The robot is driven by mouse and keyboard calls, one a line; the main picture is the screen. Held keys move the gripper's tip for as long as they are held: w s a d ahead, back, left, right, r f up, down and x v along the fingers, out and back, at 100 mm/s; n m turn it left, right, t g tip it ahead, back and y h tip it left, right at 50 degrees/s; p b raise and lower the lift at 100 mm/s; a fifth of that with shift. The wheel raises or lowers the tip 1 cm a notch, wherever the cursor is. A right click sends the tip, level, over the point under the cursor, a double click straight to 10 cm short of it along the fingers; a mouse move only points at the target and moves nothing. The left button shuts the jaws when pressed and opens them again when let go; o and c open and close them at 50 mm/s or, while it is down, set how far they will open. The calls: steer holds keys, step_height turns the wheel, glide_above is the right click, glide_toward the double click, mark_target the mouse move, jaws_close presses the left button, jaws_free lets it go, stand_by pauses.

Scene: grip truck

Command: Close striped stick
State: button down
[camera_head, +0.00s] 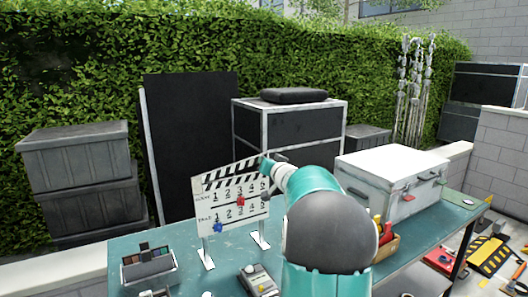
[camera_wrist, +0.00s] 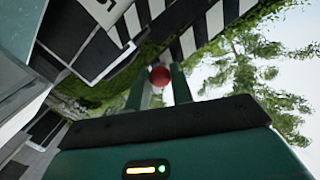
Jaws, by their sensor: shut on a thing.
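A white clapperboard (camera_head: 228,205) stands on two small feet on the teal table, with numbers and red and blue markers on its face. Its black-and-white striped stick (camera_head: 230,172) runs along the top, tilted slightly upward to the right, a narrow wedge above the board's striped edge. My gripper (camera_head: 267,166) is at the right end of the stick, partly hidden by my own arm. In the wrist view, its two green fingers (camera_wrist: 160,88) are closed around a red round knob (camera_wrist: 160,76), with striped bars just beyond it. The knob's attachment is hidden.
On the teal table (camera_head: 125,248) are a tray of small dark items (camera_head: 148,266), a small grey device (camera_head: 258,281), a wooden box (camera_head: 387,246) and a white case (camera_head: 392,183). Black cases (camera_head: 290,130) and a dark panel (camera_head: 190,140) stand behind, before a hedge.

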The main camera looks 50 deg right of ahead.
steer(key=shift+m, duration=0.9)
steer(key=shift+d+f, duration=0.15)
steer(key=shift+f, duration=1.85)
steer(key=c, duration=1.3)
jaws_free()
steer(key=shift+f, duration=0.1)
steer(key=shift+o, duration=0.3)
steer(key=shift+s, duration=0.15)
steer(key=v, duration=1.3)
steer(key=shift+s+r, duration=0.3)
steer(key=shift+s, duration=0.05)
